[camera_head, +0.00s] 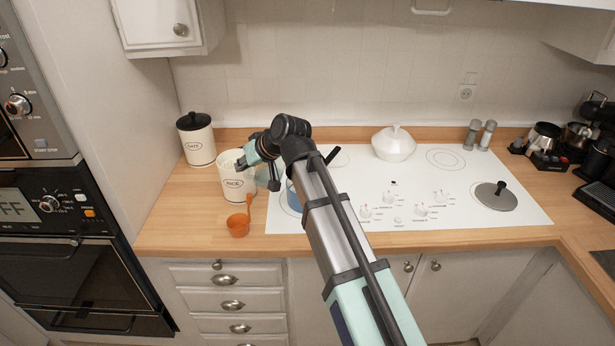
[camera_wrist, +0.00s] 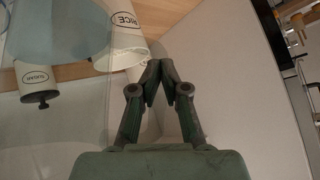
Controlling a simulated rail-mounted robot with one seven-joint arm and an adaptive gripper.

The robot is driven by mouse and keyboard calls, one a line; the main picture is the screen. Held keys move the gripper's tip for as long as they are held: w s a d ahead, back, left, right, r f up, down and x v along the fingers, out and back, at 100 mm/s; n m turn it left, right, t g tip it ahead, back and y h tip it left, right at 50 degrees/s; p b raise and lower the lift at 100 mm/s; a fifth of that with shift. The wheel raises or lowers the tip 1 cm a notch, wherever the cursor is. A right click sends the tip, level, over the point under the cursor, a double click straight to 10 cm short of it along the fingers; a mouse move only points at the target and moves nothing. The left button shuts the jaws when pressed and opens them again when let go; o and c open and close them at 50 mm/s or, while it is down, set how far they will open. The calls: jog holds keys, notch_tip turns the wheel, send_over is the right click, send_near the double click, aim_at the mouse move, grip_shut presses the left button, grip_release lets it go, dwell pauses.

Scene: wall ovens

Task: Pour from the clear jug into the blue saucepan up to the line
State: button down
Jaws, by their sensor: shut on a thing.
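My gripper (camera_head: 250,160) is at the left end of the cooktop, above and beside the RICE canister; its fingertips (camera_wrist: 163,72) are close together in the wrist view. It is shut on the clear jug, whose faint see-through wall (camera_wrist: 85,120) fills the left of the wrist view. The jug is hard to make out in the head view, so its tilt is unclear. The blue saucepan (camera_head: 292,197) stands at the cooktop's left front, mostly hidden behind my arm. Its line is not visible. A pale blue area shows in the wrist view; I cannot tell whether it is liquid or pan.
The white RICE canister (camera_head: 237,187) stands open close beside my gripper, with a lidded canister (camera_head: 198,140) behind it. An orange scoop (camera_head: 238,226) lies in front. The white cooktop (camera_head: 470,215) carries a white lidded pot (camera_head: 393,146) and a grey lid (camera_head: 495,198).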

jog(key=shift+s+a+f+n+t+h, duration=0.35)
jog(key=shift+s+a+n+t+h, duration=0.15)
jog(key=shift+t+h, duration=0.1)
jog(key=shift+s+a+f+n+t+h, duration=0.35)
jog(key=shift+a+n+t+h, duration=0.15)
jog(key=shift+h, duration=0.1)
jog(key=shift+r+p, duration=1.5)
jog(key=shift+r, duration=1.5)
jog(key=w+d+f+m+h+b, duration=0.1)
jog(key=d+f, duration=0.5)
jog(key=d, duration=0.7)
jog(key=w+d+f+m+t+h+b, duration=0.1)
jog(key=w+d+f+m+h, duration=0.2)
jog(key=d+f, duration=0.4)
jog(key=w+d+f+m+t+h+b, duration=0.1)
jog(key=d+f+m, duration=0.3)
jog(key=d, duration=1.7)
jog(key=shift+w+f+h+b, duration=0.2)
jog(key=shift+w+f+b, duration=0.1)
jog(key=shift+f, duration=0.35)
jog(key=shift+w+f+h+b, duration=0.2)
jog(key=shift+w+f, duration=0.1)
jog(key=shift+f, duration=0.3)
jog(key=shift+d+m, duration=0.3)
jog(key=shift+d, duration=0.25)
